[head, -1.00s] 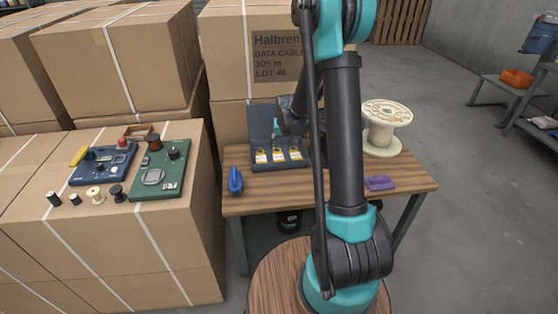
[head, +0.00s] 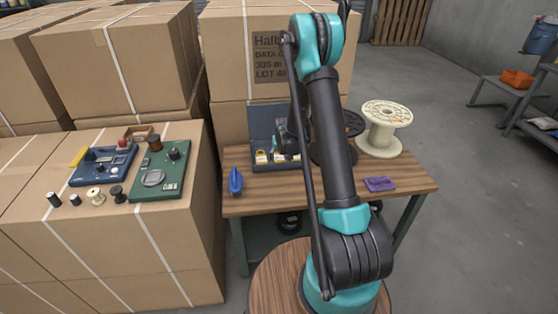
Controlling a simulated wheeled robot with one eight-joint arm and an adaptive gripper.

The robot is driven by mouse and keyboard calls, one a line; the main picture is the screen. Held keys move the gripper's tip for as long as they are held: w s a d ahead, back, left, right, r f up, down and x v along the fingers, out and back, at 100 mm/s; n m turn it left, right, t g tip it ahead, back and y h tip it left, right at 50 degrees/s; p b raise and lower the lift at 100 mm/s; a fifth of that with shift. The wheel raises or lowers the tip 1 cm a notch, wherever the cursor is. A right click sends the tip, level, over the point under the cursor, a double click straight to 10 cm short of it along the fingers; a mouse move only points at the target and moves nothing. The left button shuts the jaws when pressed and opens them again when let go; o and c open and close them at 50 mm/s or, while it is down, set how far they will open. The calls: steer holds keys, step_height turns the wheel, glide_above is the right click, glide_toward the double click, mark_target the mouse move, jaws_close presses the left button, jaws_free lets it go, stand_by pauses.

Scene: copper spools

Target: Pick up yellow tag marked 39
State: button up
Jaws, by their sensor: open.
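Several yellow tags (head: 262,157) lie in a row in the dark open case (head: 262,124) on the wooden table. The numbers on them are too small to read, so I cannot tell which is 39. My gripper (head: 283,150) is over the case, close above the tags at their right end. It is small and partly hidden by my arm. It is open, and no tag shows between its fingers. The right part of the case is hidden behind my arm.
A cream spool (head: 384,130) and a black spool (head: 345,125) stand right of the case. A purple item (head: 379,184) lies at the table's right front. A blue object (head: 235,181) stands at the left. Stacked cartons (head: 110,60) fill the left side.

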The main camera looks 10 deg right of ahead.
mark_target(280, 161)
steer(key=shift+x, duration=1.5)
steer(key=shift+c, duration=0.6)
steer(key=c, duration=0.6)
steer(key=shift+r, duration=0.1)
